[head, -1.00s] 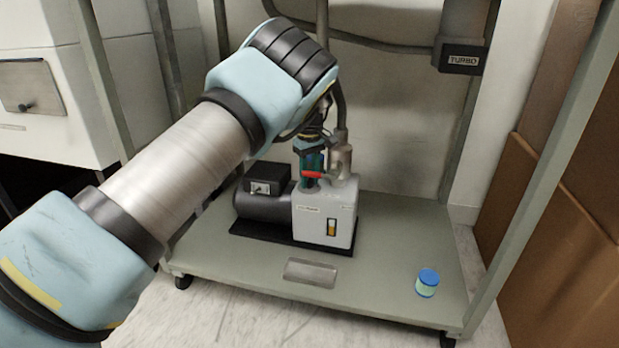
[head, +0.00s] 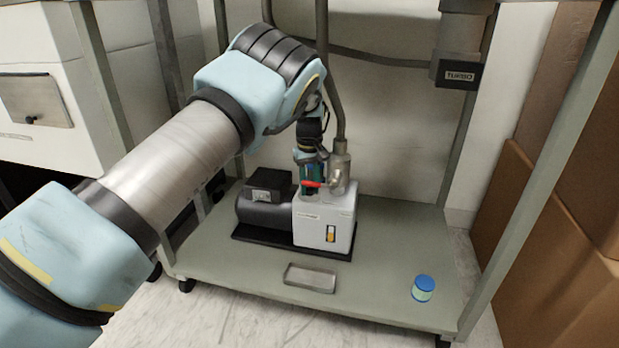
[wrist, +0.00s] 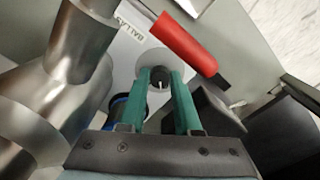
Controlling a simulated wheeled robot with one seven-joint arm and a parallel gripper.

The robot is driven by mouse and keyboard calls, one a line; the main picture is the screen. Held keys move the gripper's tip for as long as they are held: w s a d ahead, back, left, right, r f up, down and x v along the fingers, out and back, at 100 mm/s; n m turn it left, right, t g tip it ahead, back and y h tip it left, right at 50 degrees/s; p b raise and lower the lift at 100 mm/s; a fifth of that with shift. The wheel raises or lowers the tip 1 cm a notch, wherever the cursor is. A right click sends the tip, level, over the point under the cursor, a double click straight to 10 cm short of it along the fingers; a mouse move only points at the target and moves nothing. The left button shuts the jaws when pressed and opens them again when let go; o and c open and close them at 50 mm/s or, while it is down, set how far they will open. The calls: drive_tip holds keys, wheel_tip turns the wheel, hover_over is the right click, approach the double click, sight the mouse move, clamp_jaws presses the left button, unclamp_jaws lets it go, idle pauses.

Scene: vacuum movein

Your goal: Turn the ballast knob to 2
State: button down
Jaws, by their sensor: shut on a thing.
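The white vacuum pump (head: 322,222) stands on the cart's lower shelf. In the wrist view, the small black ballast knob (wrist: 160,76) sits on its top face, on a pale round disc beside the printed ballast lettering (wrist: 130,30). The knob has a short white mark. My gripper (wrist: 160,74) has its two green fingers on either side of the knob, shut on it. In the head view, my gripper (head: 311,182) reaches down to the pump top and hides the knob. I cannot read any numbers around it.
A red handle (wrist: 185,42) lies close beside the fingers. A metal pipe fitting (head: 340,165) rises next to my gripper. A shallow tray (head: 310,279) and a blue-lidded jar (head: 424,288) are on the shelf (head: 385,235). The cart posts (head: 540,175) frame the space.

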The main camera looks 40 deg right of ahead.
drive_tip(key=m+p, duration=0.4)
drive_tip(key=shift+r+m, duration=0.2)
drive_tip(key=shift+m, duration=0.1)
drive_tip(key=m+p, duration=0.3)
drive_tip(key=m, duration=0.2)
drive_tip(key=shift+f+m, duration=0.1)
drive_tip(key=shift+m, duration=0.2)
drive_tip(key=m+p, duration=0.1)
drive_tip(key=m, duration=0.4)
drive_tip(key=shift+w, duration=0.1)
drive_tip(key=m, duration=0.5)
drive_tip(key=shift+f+m, duration=0.1)
drive_tip(key=shift+m, duration=0.3)
drive_tip(key=c, duration=0.6)
unclamp_jaws()
